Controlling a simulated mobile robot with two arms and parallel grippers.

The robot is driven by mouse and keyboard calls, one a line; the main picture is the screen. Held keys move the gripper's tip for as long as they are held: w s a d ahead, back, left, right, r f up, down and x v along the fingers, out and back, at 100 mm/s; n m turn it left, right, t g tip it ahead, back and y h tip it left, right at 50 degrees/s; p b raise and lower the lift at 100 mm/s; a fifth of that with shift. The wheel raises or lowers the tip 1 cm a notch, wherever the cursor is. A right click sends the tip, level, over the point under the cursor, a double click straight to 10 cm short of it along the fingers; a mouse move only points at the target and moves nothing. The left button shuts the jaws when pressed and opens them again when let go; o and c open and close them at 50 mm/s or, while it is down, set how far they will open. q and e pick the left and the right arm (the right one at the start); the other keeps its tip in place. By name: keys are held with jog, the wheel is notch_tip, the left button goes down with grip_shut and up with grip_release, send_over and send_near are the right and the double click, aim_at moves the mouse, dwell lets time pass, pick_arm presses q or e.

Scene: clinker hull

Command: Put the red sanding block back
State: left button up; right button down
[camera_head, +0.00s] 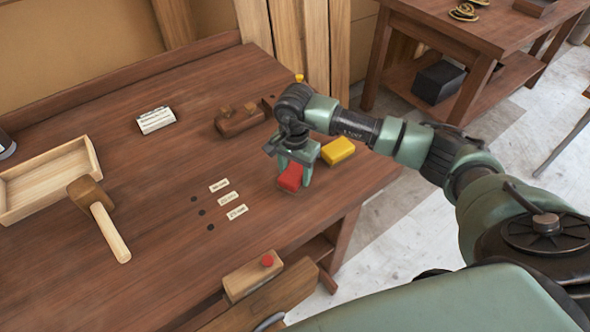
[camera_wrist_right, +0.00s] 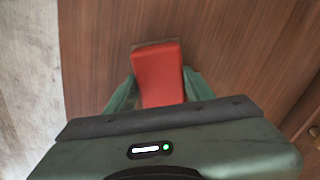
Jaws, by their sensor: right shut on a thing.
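The red sanding block (camera_head: 290,178) is at the right part of the wooden bench top. My right gripper (camera_head: 294,172) is over it, with its fingers on either side of the block. In the right wrist view the red block (camera_wrist_right: 158,75) sits between the two fingers of my right gripper (camera_wrist_right: 158,92), which are shut on it. A thin brown edge shows at the block's far end there. I cannot tell whether the block touches the bench. My left gripper is in neither view.
A yellow block (camera_head: 338,151) lies just right of the gripper. Several small labels (camera_head: 228,199) and dark holes are left of it. A wooden plane (camera_head: 240,120), a mallet (camera_head: 104,218), an open tray (camera_head: 45,180) and a white stack (camera_head: 156,120) also lie on the bench.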

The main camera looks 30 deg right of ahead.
aim_at(295, 174)
jog(key=c, duration=0.6)
grip_release()
jog(key=r+b, duration=0.2)
jog(key=r, duration=0.4)
jog(key=r+b, duration=0.2)
jog(key=r, duration=0.4)
jog(key=shift+s+a+r, duration=0.1)
jog(key=shift+s+a, duration=0.05)
jog(key=shift+s, duration=0.05)
